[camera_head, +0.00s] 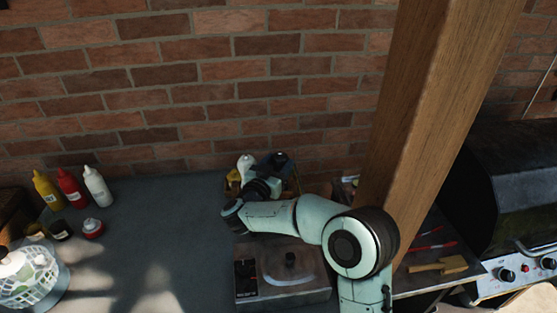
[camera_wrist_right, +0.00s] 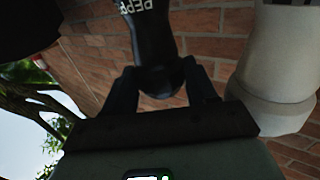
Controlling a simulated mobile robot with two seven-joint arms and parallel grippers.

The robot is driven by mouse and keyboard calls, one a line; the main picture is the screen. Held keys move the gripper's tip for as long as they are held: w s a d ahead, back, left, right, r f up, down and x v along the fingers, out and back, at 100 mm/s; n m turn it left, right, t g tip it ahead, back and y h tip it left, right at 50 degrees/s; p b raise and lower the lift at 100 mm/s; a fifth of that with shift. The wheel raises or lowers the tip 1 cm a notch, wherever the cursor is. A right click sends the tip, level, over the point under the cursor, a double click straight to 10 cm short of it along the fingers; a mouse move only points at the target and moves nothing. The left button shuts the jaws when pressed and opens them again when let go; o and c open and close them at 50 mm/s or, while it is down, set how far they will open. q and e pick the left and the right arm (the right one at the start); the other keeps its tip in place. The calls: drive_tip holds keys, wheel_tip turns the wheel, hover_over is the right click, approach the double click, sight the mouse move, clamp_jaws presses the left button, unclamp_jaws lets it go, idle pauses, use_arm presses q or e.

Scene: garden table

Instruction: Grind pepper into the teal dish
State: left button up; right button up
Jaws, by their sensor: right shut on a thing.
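A black pepper mill with white lettering (camera_wrist_right: 150,40) stands between the fingers of my right gripper (camera_wrist_right: 162,88) in the right wrist view, and the gripper is shut on it. In the head view the right gripper (camera_head: 275,180) is at the back of the table by the brick wall, among dark and white mill tops, partly hidden by my own wrist. A white mill (camera_wrist_right: 275,70) stands beside the black one; its top (camera_head: 246,161) shows in the head view. I cannot make out a teal dish in either view. My left gripper is not in view.
Yellow, red and white squeeze bottles (camera_head: 72,188) stand at the back left. A white basket (camera_head: 28,278) is at the front left. A wooden post (camera_head: 425,110) rises right of my arm, with a black grill (camera_head: 510,190) beyond. The grey table (camera_head: 160,225) is clear left of centre.

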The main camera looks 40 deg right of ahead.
drive_tip(key=shift+r+m+g, duration=0.1)
drive_tip(key=shift+m+g, duration=0.2)
drive_tip(key=shift+g, duration=0.1)
drive_tip(key=o, duration=1.1)
